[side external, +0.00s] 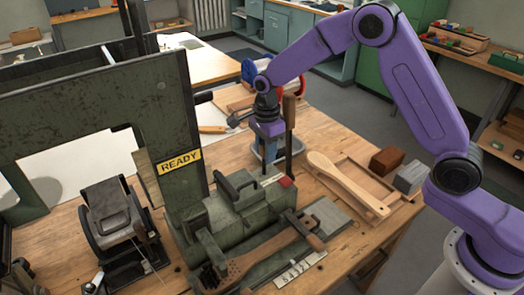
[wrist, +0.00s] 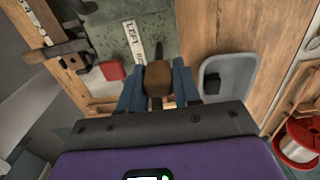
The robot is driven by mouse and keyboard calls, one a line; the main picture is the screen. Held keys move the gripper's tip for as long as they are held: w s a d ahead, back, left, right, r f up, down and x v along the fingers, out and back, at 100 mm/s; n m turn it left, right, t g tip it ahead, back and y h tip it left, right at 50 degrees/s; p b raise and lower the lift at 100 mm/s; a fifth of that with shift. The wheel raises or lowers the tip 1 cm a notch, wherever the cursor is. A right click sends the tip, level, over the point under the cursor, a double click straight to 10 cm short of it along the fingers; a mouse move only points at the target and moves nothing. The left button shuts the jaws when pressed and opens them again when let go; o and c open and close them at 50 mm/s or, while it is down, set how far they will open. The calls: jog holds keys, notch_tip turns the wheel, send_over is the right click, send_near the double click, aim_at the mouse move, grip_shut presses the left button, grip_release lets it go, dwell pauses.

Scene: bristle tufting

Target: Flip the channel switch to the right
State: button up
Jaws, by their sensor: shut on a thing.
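In the wrist view, my gripper (wrist: 158,88) has its two blue fingers closed on a brown wooden knob (wrist: 158,76), which appears to be the channel switch handle. The knob sits at the end of a white label strip (wrist: 133,40) reading LEFT on the green machine housing (wrist: 170,25). In the side view, my gripper (side external: 267,146) points down behind the green machine (side external: 225,215).
A tall post with a wooden grip (side external: 290,110) and a red block (wrist: 112,70) stand close beside my gripper. A blue-grey tray (wrist: 242,66) holding a dark thing is on the other side. A paddle-shaped wooden blank (side external: 345,183) lies on the bench.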

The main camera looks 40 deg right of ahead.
jog(key=shift+d, duration=1.4)
jog(key=o, duration=0.7)
notch_tip(320, 180, up, 10)
jog(key=shift+a, duration=0.2)
jog(key=shift+a, duration=0.1)
